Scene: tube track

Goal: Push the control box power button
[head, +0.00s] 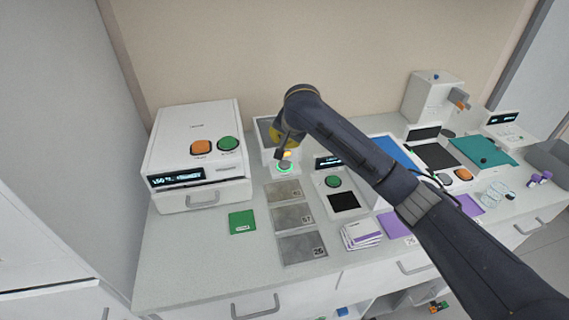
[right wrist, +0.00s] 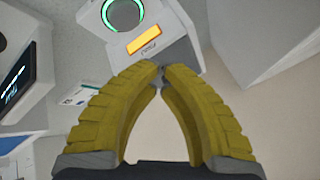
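The control box is a small white-grey unit with a dark top panel (head: 267,128) at the back of the counter, left of centre. Its round power button (head: 284,168) has a lit green ring. In the right wrist view the button (right wrist: 122,12) shows at the top, with a lit orange display (right wrist: 144,40) beside it. My right gripper (right wrist: 161,68) has its yellow fingertips together, with nothing visibly held. The tips overlap the box edge in that view; contact cannot be told. In the head view my right arm partly hides the box. My left gripper is not in view.
A large white machine (head: 190,140) with orange and green buttons stands left. A device with a green button (head: 333,181) stands just right. Numbered grey plates (head: 292,216) lie in front. A green card (head: 242,221) lies on clear counter. More devices stand right.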

